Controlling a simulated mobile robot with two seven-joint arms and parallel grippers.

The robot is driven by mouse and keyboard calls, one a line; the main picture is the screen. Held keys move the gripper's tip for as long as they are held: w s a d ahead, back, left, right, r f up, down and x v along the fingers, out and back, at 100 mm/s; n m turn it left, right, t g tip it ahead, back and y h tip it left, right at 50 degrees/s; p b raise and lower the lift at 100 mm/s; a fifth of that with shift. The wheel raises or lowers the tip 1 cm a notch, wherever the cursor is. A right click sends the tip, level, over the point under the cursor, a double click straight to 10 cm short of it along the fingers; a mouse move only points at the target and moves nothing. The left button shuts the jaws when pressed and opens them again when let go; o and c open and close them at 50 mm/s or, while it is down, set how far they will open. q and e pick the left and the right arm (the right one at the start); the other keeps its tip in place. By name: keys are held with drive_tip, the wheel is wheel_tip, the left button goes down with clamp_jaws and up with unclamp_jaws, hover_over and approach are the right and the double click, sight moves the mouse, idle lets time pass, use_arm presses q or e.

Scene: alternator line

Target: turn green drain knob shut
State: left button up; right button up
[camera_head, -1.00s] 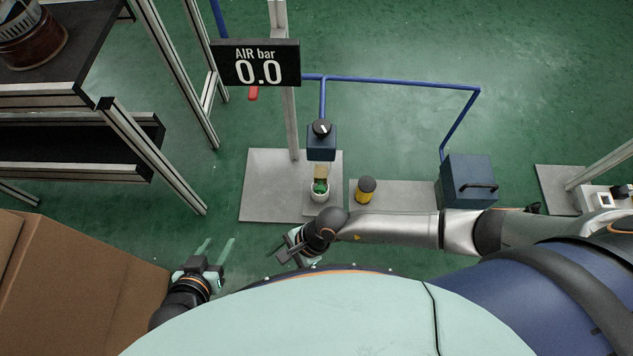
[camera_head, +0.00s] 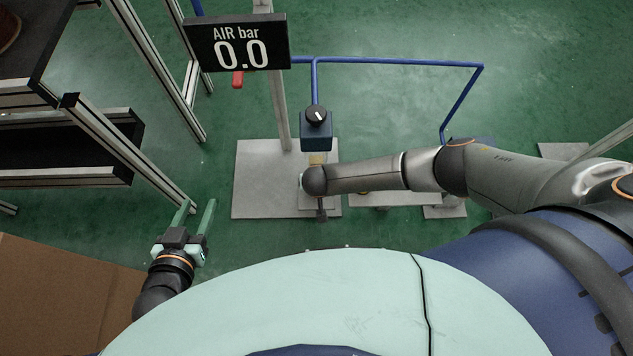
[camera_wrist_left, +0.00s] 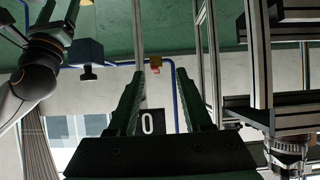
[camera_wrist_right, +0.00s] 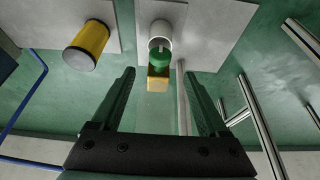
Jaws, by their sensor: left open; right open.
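The green drain knob (camera_wrist_right: 159,58) shows in the right wrist view, between a white cup (camera_wrist_right: 160,33) and a brass-yellow block (camera_wrist_right: 158,80). In the head view my right wrist covers the knob. My right gripper (camera_wrist_right: 163,80) is open; its two fingers point toward the knob from either side, with nothing between the pads that I can see held. Contact with the knob cannot be told. My left gripper (camera_head: 197,204) is open and empty at the lower left of the head view; its fingers also frame the left wrist view (camera_wrist_left: 155,74).
The blue regulator box (camera_head: 316,132) with a black knob stands behind my right wrist. The AIR bar display (camera_head: 238,43) reads 0.0. A yellow cylinder (camera_wrist_right: 87,44) stands beside the cup's plate. A cardboard box (camera_head: 60,295) and a shelf frame (camera_head: 130,155) are at left.

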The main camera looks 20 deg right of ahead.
drive_tip(key=b+x, duration=0.4)
drive_tip(key=x, duration=0.3)
drive_tip(key=shift+f, duration=0.2)
use_arm(q)
wheel_tip(320, 180, up, 26)
drive_tip(key=w+d+m+t+h, duration=0.1)
drive_tip(key=m+t+h, duration=0.5)
drive_tip(key=t, duration=0.4)
drive_tip(key=shift+d+t+h, duration=0.2)
drive_tip(key=shift+t+h, duration=0.1)
drive_tip(key=shift+h, duration=0.2)
use_arm(e)
drive_tip(key=shift+w+f, duration=0.1)
use_arm(q)
drive_tip(key=shift+w, duration=0.1)
use_arm(e)
drive_tip(key=shift+c, duration=0.4)
use_arm(q)
drive_tip(key=shift+b, duration=0.3)
use_arm(e)
clamp_jaws()
